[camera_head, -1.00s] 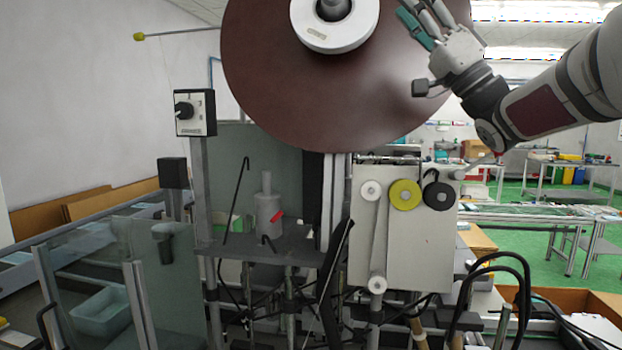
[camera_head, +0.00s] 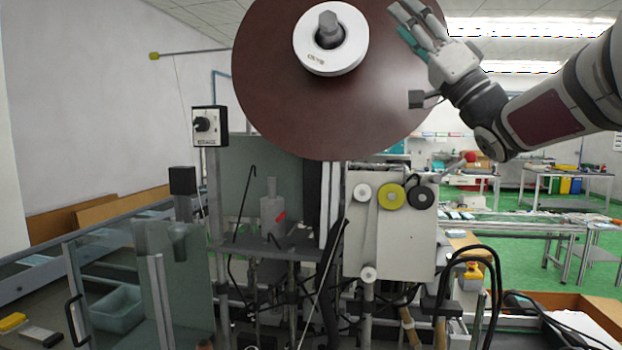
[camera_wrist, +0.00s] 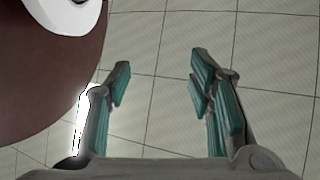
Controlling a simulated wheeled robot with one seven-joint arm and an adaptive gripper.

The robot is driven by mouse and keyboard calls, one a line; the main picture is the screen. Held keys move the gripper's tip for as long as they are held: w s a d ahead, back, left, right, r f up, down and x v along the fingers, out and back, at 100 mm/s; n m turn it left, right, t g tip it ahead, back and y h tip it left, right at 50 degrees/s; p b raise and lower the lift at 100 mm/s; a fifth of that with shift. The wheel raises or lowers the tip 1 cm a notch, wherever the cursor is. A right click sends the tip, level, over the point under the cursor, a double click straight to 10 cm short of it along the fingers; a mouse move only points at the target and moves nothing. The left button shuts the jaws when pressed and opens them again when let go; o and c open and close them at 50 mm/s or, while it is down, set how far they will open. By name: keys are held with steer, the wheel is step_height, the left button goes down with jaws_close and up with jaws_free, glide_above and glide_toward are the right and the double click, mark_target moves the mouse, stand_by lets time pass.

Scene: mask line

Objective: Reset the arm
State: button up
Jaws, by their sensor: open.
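My gripper (camera_head: 418,28) is raised at the top right of the head view, in front of the right edge of the large brown disc (camera_head: 275,95). In the wrist view my gripper (camera_wrist: 160,75) has its two teal-padded fingers wide apart with nothing between them. The brown disc also shows at the left of the wrist view (camera_wrist: 50,90), beside the left finger. Behind the fingers there is only tiled ceiling (camera_wrist: 165,35). My arm reaches in from the right edge of the head view.
Below the disc stands a machine with a white panel (camera_head: 390,240) bearing rollers, among them a yellow roller (camera_head: 390,198). Black cables (camera_head: 470,262) loop at the lower right. A switch box (camera_head: 208,126) stands at left. Green floor (camera_head: 505,260) and benches lie behind on the right.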

steer(key=s+d+f+m+g+h, duration=0.1)
steer(key=s+d+f+m+h, duration=0.15)
steer(key=f+h, duration=0.45)
steer(key=s+d+f+m+h, duration=0.2)
steer(key=f+m+h, duration=0.2)
steer(key=f+h, duration=0.4)
steer(key=s+d+f+m+g+h, duration=0.1)
steer(key=s+d+f+m+h, duration=0.15)
steer(key=f+h, duration=0.45)
steer(key=s+a+f+n+g, duration=0.2)
steer(key=s+f+g, duration=0.3)
steer(key=s+f, duration=0.6)
steer(key=s+a+f+n+g, duration=0.2)
steer(key=s+f+g, duration=0.3)
steer(key=s+f, duration=0.6)
steer(key=shift+s+a+y, duration=0.25)
steer(key=shift+s+y, duration=0.15)
steer(key=shift+s, duration=0.05)
